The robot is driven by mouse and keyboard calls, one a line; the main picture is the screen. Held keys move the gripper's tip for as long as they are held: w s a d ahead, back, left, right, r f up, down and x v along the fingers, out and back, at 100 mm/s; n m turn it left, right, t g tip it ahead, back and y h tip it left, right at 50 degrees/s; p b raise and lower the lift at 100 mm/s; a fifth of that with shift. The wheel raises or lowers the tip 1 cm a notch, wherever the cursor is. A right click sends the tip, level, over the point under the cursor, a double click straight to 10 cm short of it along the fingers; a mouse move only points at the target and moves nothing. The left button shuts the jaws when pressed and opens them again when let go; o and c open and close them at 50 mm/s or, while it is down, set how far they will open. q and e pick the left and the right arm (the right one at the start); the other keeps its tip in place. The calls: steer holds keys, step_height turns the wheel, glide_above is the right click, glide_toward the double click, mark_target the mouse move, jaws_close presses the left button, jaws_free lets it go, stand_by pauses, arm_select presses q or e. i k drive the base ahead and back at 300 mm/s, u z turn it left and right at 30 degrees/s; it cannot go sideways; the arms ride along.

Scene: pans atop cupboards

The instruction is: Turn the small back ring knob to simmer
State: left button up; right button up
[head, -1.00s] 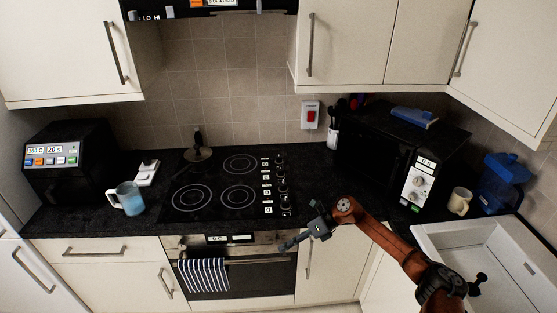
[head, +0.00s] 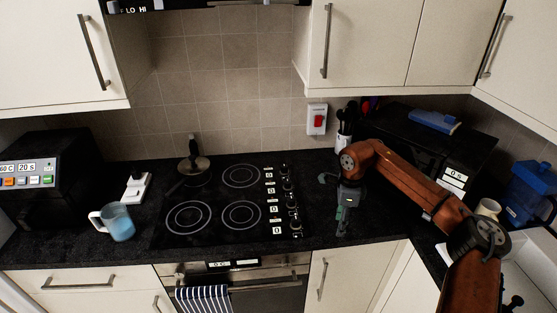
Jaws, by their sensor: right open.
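The black hob (head: 222,208) is set in the dark worktop, with a column of dark knobs (head: 288,195) along its right side and small white labels beside them. Which knob belongs to the small back ring, and where each one points, is too small to tell. The back right ring (head: 240,176) is bare; a small pan (head: 194,166) stands at the back left of the hob. My right gripper (head: 333,203) is open and empty above the worktop, right of the knobs and apart from them. My left gripper is out of view.
A blue mug (head: 118,222) stands left of the hob. A striped towel (head: 203,299) hangs on the oven below. The worktop between knobs and gripper is clear.

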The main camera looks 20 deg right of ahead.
mark_target(284, 171)
steer(key=i, duration=1.5)
